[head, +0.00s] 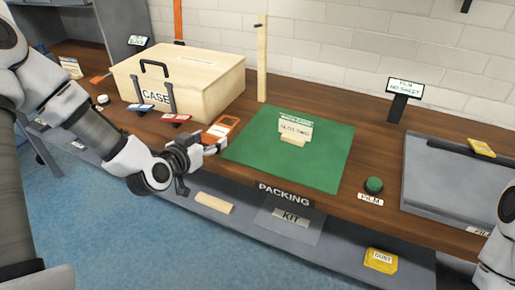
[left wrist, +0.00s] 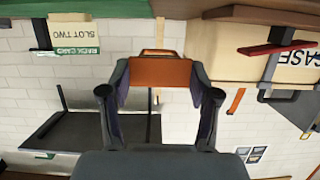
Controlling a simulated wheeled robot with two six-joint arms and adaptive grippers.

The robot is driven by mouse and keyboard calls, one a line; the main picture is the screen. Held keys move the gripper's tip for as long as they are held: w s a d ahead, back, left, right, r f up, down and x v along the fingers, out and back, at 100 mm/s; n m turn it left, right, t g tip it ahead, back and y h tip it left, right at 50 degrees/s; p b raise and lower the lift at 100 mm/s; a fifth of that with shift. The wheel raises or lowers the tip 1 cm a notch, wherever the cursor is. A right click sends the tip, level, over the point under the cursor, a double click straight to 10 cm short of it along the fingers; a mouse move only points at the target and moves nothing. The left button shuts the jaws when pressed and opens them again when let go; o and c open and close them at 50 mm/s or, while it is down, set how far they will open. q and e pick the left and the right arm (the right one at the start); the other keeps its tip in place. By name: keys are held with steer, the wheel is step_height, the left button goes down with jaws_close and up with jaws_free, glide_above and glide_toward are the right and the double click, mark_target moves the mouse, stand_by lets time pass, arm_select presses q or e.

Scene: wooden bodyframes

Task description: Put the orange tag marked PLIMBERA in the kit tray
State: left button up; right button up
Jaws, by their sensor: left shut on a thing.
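My left gripper (head: 215,146) is shut on an orange tag (head: 224,124), at the left edge of the green mat. The tag has a pale label in the head view, but its lettering is too small to read. In the left wrist view the tag (left wrist: 160,73) shows a plain orange face between the two fingers (left wrist: 160,90). The kit tray (head: 283,232), with a KIT label, is at the bench front below the PACKING sign, right of and nearer than the gripper. My right gripper is out of view.
A wooden case (head: 205,85) stands behind the gripper, with blue (head: 140,108) and red (head: 176,119) tags in front. A green mat (head: 320,165) holds a card stand (head: 294,130). A green button (head: 373,185) is farther right. A wooden block (head: 214,203) and yellow item (head: 381,260) are along the front.

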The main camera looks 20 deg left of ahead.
arm_select(q)
glide_above(252, 151)
steer(key=shift+f, duration=0.6)
step_height(252, 151, down, 4)
steer(key=shift+r, duration=0.25)
steer(key=shift+b, duration=0.3)
steer(key=shift+s+f, duration=0.1)
steer(key=shift+f, duration=0.05)
steer(key=o, duration=1.1)
steer(key=shift+c, duration=0.2)
